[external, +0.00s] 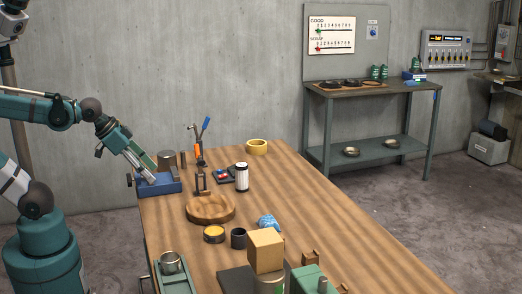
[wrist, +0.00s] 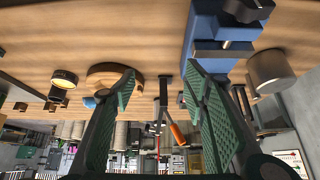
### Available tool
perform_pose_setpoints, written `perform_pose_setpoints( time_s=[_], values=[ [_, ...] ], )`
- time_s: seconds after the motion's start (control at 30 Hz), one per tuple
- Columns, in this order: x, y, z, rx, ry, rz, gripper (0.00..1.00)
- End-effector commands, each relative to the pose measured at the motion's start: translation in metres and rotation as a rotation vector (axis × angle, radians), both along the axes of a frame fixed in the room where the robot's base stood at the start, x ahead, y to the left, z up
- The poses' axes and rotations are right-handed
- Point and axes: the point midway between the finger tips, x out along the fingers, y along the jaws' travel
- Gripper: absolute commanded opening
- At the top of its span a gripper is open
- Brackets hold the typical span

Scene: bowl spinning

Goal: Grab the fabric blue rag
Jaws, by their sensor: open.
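The blue rag (external: 268,222) is a small crumpled, light-blue patterned cloth on the wooden table, right of the round wooden board (external: 210,209). In the wrist view, which is upside down, a small blue patch (wrist: 89,102) beside the board may be the rag; most of it is hidden. My gripper (external: 149,170) is at the table's far left corner, close to the blue vise (external: 160,185), well away from the rag. In the wrist view my gripper (wrist: 161,70) has its green fingers wide apart with nothing held between them.
A cardboard-coloured block (external: 265,250) on a can stands in front of the rag. A dark cup (external: 239,239) and a yellow-topped tin (external: 214,234) are to its left. A white bottle (external: 242,177) and tape roll (external: 257,147) stand farther back. The table right of the rag is clear.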

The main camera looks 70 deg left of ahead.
Motion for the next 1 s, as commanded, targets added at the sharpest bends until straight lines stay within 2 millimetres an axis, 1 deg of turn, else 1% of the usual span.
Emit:
perform_pose_setpoints(
  time_s=[0.03, 0.2, 0.5, 0.7, 1.0],
  values=[
    [0.005, -0.002, 0.006, 0.006, 0.005, -0.014, 0.45],
    [0.022, -0.009, 0.022, 0.036, 0.033, -0.075, 0.45],
    [0.059, -0.027, 0.048, 0.099, 0.088, -0.207, 0.45],
    [0.084, -0.040, 0.061, 0.138, 0.124, -0.296, 0.45],
    [0.124, -0.061, 0.076, 0.194, 0.175, -0.433, 0.45]
  ],
)
